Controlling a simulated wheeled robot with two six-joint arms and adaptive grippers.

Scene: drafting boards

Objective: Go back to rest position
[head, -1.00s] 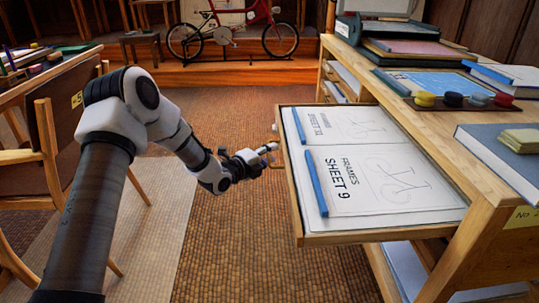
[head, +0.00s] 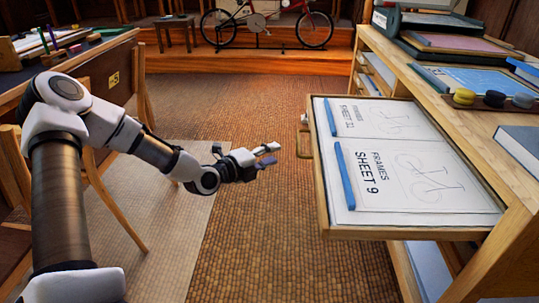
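My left gripper (head: 268,155) is in the middle of the head view, over the brown woven floor. Its two fingers are spread apart with nothing between them. It is to the left of the open drawer (head: 380,233) and apart from the drawer's handle (head: 303,137). The drawer is pulled out and holds two drawing sheets, one marked Sheet 9 (head: 400,180) and one marked Sheet 31 (head: 375,119). A blue strip lies along the left edge of each sheet. My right gripper is not in view.
The wooden cabinet (head: 468,123) with trays, books and round pots on top stands at right. A table (head: 62,75) and wooden chairs are at left, close to my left arm. A red bicycle (head: 268,22) stands on a platform at the back. The floor between is clear.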

